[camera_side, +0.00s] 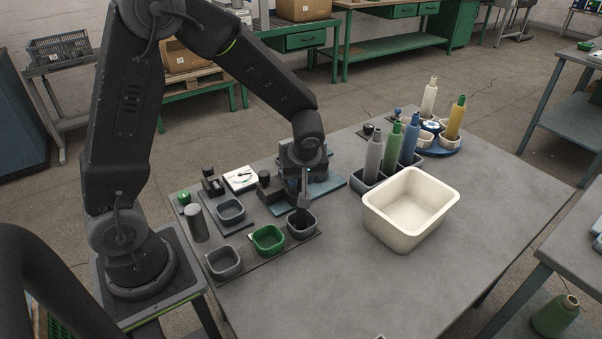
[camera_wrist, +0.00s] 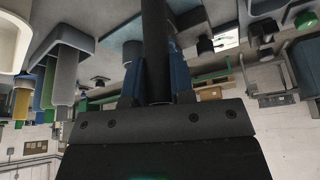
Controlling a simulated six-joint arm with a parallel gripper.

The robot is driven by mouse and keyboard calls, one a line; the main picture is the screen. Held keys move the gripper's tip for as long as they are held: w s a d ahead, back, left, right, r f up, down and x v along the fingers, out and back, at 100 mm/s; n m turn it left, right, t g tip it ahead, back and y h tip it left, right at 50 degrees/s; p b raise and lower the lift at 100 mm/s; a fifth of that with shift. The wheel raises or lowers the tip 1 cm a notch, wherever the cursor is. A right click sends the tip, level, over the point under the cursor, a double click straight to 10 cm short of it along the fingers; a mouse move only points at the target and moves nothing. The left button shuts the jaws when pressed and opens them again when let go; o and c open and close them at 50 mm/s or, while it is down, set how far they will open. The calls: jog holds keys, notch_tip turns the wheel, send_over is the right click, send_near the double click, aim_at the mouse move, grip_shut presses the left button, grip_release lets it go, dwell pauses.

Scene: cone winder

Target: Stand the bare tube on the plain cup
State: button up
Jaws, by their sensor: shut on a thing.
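My gripper (camera_side: 303,188) is low over the table, pointing down; in the wrist view its two blue fingers (camera_wrist: 156,85) are shut on a dark bare tube (camera_wrist: 155,40). In the side view the tube's lower part is dark and small, over or inside the dark grey cup (camera_side: 313,228); I cannot tell whether it touches the cup floor. This cup stands at the right end of a row with a green cup (camera_side: 267,240) and another grey cup (camera_side: 224,263). Which cup is the plain one is not clear from any marking.
A cream bin (camera_side: 388,224) stands right of the gripper. Behind it a rack holds grey (camera_side: 374,158), green and blue bobbins. Cream and yellow bobbins stand on a blue turntable (camera_side: 440,150). A dark cylinder (camera_side: 197,225) stands left. The front table is clear.

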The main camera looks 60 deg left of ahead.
jog(key=o, duration=1)
jog(key=shift+c, duration=0.2)
jog(key=v, duration=1.3)
jog(key=shift+d+r, duration=0.25)
jog(key=shift+r, duration=0.1)
jog(key=shift+s, duration=0.1)
jog(key=s+d+r+m+t+h, duration=0.1)
jog(key=s+r+m+t+h, duration=0.1)
jog(key=s+m, duration=0.4)
jog(key=s+d+r+m+t+h, duration=0.2)
jog(key=s+r+m, duration=0.1)
jog(key=s+m, duration=0.4)
jog(key=shift+s, duration=1.2)
